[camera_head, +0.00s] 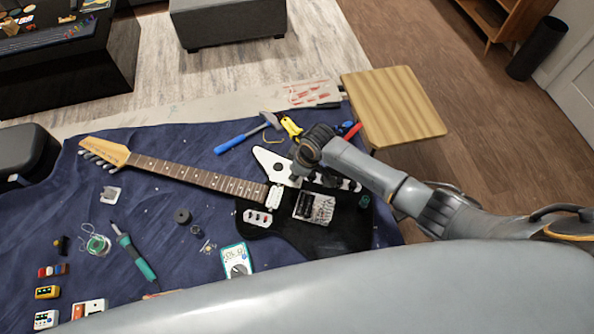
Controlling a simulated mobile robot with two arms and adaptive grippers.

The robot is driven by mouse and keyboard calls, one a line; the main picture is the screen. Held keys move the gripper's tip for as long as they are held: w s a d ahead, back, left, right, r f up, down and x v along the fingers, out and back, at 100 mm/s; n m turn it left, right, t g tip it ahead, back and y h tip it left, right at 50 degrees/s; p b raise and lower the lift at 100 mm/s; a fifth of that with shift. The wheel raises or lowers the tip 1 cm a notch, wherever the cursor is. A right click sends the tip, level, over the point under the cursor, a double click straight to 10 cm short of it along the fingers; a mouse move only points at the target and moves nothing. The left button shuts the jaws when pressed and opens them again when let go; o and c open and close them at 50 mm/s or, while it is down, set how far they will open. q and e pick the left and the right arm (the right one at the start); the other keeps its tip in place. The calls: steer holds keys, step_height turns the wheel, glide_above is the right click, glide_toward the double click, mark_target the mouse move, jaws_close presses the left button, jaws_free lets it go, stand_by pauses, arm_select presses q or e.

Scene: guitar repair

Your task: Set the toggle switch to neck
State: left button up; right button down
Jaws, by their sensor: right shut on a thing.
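The black electric guitar (285,236) lies on the blue cloth, its neck (190,175) pointing to the upper left. A white pickguard piece (268,160) covers the upper part of the body. My right gripper (296,176) comes in from the right and points down at the right side of this white piece. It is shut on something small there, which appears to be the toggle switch. The switch and its lever position are hidden by the gripper. My left gripper is not in view.
A blue-handled hammer (235,141) and a yellow-handled tool (290,127) lie above the guitar. A wooden stool (395,105) stands behind the table.

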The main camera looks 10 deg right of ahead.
steer(key=shift+w+a+r+g+h, duration=0.2)
steer(key=shift+a+g+h, duration=0.1)
steer(key=shift+h, duration=0.2)
steer(key=shift+a+f+h, duration=0.1)
steer(key=shift+f+h, duration=0.05)
steer(key=shift+h, duration=0.15)
steer(key=shift+w+a+f+g+h, duration=0.1)
steer(key=shift+a+f+g+h, duration=0.05)
steer(key=shift+g+h, duration=0.4)
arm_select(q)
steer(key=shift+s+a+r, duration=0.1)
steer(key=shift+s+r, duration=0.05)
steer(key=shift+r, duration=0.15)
arm_select(e)
steer(key=c, duration=1.4)
jaws_free()
steer(key=shift+c, duration=0.2)
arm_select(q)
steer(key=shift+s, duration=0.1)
